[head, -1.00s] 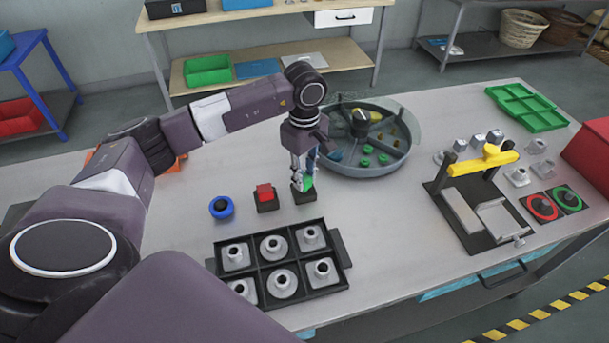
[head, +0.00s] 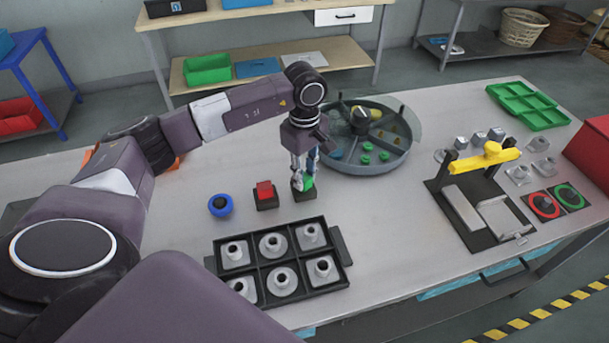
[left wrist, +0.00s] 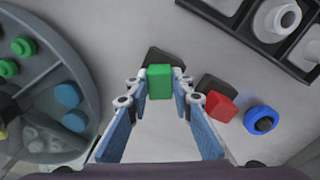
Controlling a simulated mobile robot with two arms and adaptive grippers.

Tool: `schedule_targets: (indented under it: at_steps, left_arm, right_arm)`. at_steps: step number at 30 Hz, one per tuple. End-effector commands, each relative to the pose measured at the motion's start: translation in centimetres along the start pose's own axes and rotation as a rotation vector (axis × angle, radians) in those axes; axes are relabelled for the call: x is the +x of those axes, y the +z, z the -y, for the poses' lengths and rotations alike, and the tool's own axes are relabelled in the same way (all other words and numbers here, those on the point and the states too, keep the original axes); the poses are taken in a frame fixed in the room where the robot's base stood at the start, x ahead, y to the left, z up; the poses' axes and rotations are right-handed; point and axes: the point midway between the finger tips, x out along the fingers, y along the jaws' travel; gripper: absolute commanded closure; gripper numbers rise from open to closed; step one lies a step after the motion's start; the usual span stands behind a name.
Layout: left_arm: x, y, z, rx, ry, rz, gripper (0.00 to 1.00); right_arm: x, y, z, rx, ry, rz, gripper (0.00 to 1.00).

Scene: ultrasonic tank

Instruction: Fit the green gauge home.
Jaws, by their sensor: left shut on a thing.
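The green gauge (head: 309,183) is a small green block at a black base (head: 304,196) on the table. In the left wrist view the gauge (left wrist: 160,82) shows between my fingertips, with its dark base (left wrist: 163,58) partly hidden behind it. I cannot tell whether it is fully seated. My left gripper (head: 303,180) points down and is shut on the gauge. A red gauge (head: 264,190) sits on a black base to its left. A round blue gauge (head: 220,206) with a black centre is further left. My right gripper is out of view.
A black tray (head: 331,220) with several metal parts lies in front. A round grey tank (head: 362,172) with green and blue pieces stands behind right. A fixture with a yellow handle (head: 483,161) and a green tray (head: 527,106) are at right.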

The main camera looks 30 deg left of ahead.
Motion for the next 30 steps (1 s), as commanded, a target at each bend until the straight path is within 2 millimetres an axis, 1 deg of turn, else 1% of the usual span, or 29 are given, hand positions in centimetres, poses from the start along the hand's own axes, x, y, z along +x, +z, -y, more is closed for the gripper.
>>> schedule_targets:
  at_steps: [30]
  left_arm:
    - [0.11,0.0,0.0,0.0,0.0,0.0,1.0]
  right_arm:
    - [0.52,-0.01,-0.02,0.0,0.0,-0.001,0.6]
